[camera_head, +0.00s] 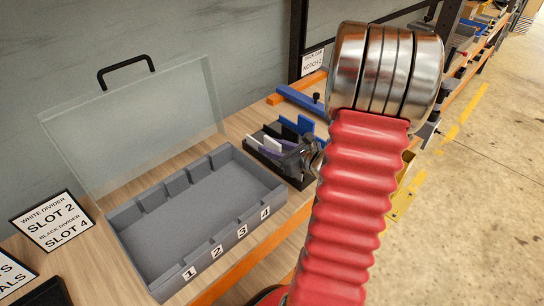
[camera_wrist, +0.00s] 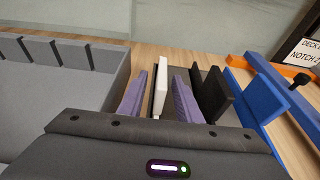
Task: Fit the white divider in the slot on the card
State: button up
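The white divider (camera_wrist: 161,82) stands upright in a dark rack (camera_head: 272,158) to the right of the tray. My gripper (camera_wrist: 160,98) is open, with its purple fingers on either side of the white divider. Narrow gaps appear between the fingers and the divider, so it does not look clamped. The black divider (camera_wrist: 212,95) stands just right of the right finger. The card (camera_head: 52,222) reads white divider slot 2, black divider slot 4. The grey tray (camera_head: 275,207) has slots labelled 1 to 4 along its front and is empty.
The tray's clear lid (camera_head: 135,125) stands open at the back. A blue divider (camera_wrist: 255,95) is right of the black one. A blue and orange fixture (camera_head: 300,98) lies behind the rack. Another card (camera_head: 14,272) is at the left edge.

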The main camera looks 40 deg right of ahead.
jog(key=shift+c, duration=0.7)
grip_shut()
jog(key=shift+r, duration=0.1)
notch_tip(320, 180, up, 10)
jog(key=shift+f, duration=0.1)
dwell(0.4)
jog(key=shift+s, duration=0.1)
dwell(0.5)
